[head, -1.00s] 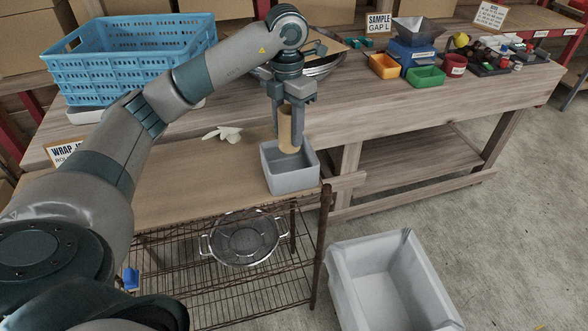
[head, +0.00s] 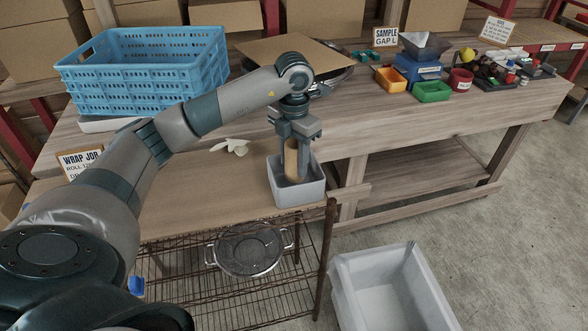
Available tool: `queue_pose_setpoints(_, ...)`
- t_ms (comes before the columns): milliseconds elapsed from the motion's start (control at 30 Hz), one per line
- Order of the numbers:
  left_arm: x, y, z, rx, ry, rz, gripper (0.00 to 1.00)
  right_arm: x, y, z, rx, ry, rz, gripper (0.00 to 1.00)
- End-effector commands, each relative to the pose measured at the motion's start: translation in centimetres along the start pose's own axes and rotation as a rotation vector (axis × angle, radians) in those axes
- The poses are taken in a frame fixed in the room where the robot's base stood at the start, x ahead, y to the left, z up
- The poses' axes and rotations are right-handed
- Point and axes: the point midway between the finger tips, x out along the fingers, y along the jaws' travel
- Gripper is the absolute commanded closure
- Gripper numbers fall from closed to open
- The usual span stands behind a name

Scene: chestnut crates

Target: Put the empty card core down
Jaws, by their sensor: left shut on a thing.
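The card core (head: 291,160) is a tan upright tube. My left gripper (head: 292,150) is shut on it and points down. The core's lower end is inside the grey bin (head: 300,194), which stands at the right end of the brown-topped wire-shelf table (head: 190,200). The bin's front wall hides the core's bottom, so I cannot tell whether it touches the bin floor. My right gripper is not in view.
A pale glove-like item (head: 231,147) lies left of the bin. Blue crates (head: 150,75) stand at the back left. A colander (head: 249,250) sits on the lower wire shelf. A larger lined bin (head: 390,290) stands on the floor at the right.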

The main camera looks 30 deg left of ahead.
Motion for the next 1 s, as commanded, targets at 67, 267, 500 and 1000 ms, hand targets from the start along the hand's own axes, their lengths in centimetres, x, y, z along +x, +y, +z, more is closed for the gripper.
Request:
queue_pose_setpoints(67,0.3,0.0,0.0,0.001,0.0,-0.001,1.0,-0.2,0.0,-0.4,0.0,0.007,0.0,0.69)
queue_pose_setpoints(267,0.4,0.0,0.1,0.001,-0.002,-0.001,1.0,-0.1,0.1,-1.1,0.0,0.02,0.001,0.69)
queue_pose_setpoints(500,1.3,0.0,-0.1,0.0,0.002,0.0,1.0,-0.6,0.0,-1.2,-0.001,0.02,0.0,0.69)
queue_pose_setpoints(1000,4.2,0.0,0.0,0.001,-0.001,0.0,1.0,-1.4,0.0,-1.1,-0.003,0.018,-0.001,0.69)
